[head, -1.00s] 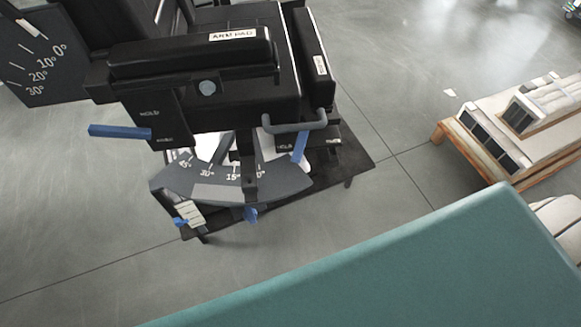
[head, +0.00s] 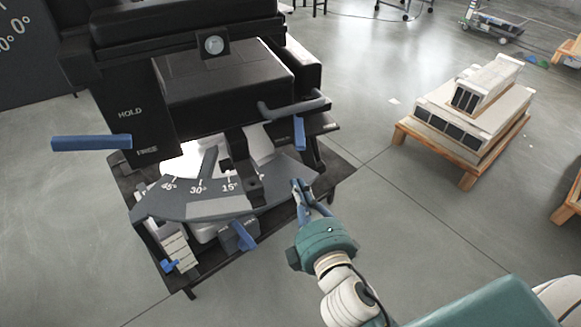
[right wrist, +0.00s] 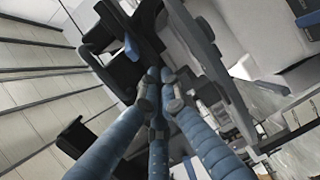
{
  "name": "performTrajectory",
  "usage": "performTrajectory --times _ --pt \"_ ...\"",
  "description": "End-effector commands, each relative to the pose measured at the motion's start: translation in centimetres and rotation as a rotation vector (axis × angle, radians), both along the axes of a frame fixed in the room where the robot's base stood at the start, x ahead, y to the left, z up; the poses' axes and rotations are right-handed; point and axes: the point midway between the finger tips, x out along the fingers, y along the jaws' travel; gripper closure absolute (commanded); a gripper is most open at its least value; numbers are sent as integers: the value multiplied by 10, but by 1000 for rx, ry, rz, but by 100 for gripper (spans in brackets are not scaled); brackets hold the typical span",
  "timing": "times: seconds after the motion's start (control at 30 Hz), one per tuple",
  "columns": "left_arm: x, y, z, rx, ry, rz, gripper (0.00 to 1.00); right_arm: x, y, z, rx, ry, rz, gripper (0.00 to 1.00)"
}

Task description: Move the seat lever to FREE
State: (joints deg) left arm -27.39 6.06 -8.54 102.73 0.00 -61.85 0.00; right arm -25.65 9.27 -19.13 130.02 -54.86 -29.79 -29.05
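The machine has several blue levers, and I cannot tell for certain which is the seat lever. One blue lever (head: 92,142) sticks out level to the left of a black plate (head: 135,112) marked HOLD above and what looks like FREE below; it is nearer the lower word. Another blue lever (head: 299,133) hangs below a grey bent handle (head: 293,108) on the right. My right gripper (head: 302,186) is below this lever, apart from it, beside the grey angle scale. In the right wrist view its blue fingers (right wrist: 160,76) come close together with nothing seen between them. My left gripper is out of view.
The grey scale plate (head: 190,205) and a blue knob (head: 243,236) are left of my right gripper. A small blue lever (head: 170,266) is lower left. A wooden pallet with pale units (head: 467,180) stands at right. The floor between is clear.

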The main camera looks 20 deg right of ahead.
Motion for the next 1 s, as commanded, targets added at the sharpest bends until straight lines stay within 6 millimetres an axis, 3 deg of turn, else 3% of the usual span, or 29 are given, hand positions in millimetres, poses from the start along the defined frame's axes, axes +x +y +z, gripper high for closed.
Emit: performTrajectory --times 0.13,0.37,0.77,1.0 --pt "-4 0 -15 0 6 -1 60 4 23 17 -119 -73 77 100" --pt "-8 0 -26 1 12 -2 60 22 30 22 -146 -92 97 100" --pt "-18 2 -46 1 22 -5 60 104 32 21 -144 -90 95 100" --pt "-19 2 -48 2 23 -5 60 95 2 18 -144 -85 95 100"
